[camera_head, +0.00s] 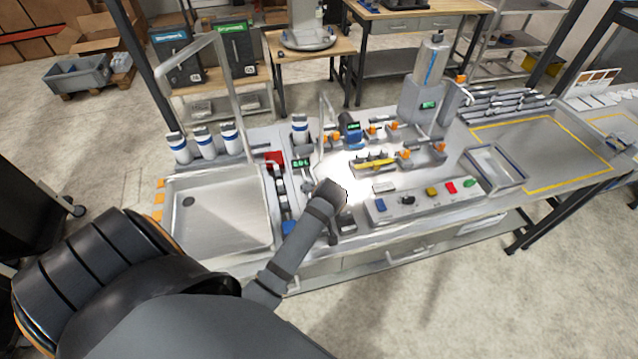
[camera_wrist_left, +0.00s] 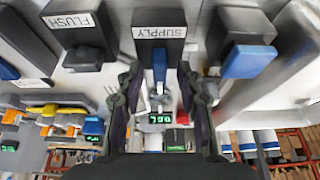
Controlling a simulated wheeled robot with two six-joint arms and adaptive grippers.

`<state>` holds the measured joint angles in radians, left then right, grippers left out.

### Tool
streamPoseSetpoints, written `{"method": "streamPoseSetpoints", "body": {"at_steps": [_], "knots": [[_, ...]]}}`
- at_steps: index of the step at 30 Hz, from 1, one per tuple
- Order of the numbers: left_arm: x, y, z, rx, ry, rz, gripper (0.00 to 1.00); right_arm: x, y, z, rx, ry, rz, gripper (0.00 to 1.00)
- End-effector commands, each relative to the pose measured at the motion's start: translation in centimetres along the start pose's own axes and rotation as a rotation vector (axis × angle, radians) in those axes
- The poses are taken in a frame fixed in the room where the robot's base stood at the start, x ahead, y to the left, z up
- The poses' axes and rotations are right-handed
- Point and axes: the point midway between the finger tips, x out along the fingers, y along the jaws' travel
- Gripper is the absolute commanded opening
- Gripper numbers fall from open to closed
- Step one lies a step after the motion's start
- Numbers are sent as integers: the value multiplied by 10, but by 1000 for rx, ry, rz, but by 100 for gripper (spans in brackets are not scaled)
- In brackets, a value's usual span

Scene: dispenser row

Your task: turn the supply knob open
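In the left wrist view, the supply knob (camera_wrist_left: 160,66) is a narrow blue handle on a black block under a white SUPPLY label (camera_wrist_left: 159,32). The handle points straight down in the picture. My left gripper (camera_wrist_left: 160,78) is open, with its two dark fingers on either side of the blue handle. Gaps show between the handle and both fingers, so it is not gripped. In the head view my left forearm and wrist reach over the bench, and they hide the supply knob and the fingertips. My right gripper is not in view.
A FLUSH block (camera_wrist_left: 75,22) with a dark knob is left of the supply block; a block with a wide blue handle (camera_wrist_left: 248,62) is right. In the head view a sink (camera_head: 215,215) lies left of my arm and a button panel (camera_head: 425,200) right.

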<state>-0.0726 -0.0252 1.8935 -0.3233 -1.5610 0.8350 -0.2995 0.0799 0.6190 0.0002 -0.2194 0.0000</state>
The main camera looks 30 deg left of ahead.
Motion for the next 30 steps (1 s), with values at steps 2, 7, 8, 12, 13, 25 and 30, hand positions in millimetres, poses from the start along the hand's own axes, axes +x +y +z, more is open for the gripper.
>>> {"method": "streamPoseSetpoints", "body": {"at_steps": [2,7,8,12,13,25,30], "knots": [[-6,1,0,-2,0,2,37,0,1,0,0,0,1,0],[-38,2,0,-3,0,5,37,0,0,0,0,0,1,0],[-44,2,0,-3,0,5,37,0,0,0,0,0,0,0],[-65,1,0,-2,-1,3,37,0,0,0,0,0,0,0],[-68,1,0,-1,-1,3,37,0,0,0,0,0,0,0],[-74,0,0,-1,0,0,37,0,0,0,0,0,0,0],[-74,0,0,-1,0,0,37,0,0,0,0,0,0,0]]}}
